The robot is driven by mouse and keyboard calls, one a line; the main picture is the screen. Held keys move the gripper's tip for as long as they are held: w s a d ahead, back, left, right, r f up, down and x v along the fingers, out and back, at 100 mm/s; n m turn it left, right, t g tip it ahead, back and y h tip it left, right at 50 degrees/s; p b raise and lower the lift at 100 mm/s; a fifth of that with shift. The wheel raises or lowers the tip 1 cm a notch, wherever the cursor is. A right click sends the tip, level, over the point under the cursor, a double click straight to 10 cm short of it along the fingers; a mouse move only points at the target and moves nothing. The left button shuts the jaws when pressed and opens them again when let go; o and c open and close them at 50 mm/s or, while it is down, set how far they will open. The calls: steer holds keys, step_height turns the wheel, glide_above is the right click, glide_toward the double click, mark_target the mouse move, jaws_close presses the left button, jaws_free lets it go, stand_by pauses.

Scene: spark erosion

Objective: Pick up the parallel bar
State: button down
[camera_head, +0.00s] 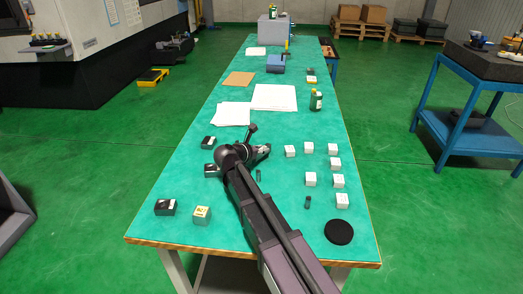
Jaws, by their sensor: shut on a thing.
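My gripper (263,151) is low over the green bench, left of the white blocks. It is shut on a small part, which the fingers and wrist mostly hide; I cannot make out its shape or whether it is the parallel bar. A small dark piece (258,175) is on the bench just below the gripper in the picture. Another small dark piece (307,202) is further right and nearer. Both are too small to tell whether either is a parallel bar.
Several white blocks (310,179) stand right of my arm. Dark boxes (165,207) and a pale green block (202,215) are on the left. A black disc (338,232) lies near the front edge. White sheets (274,97) and a green bottle (316,100) are beyond the gripper.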

steer(key=shift+r+p, duration=4.1)
steer(key=shift+r, duration=0.25)
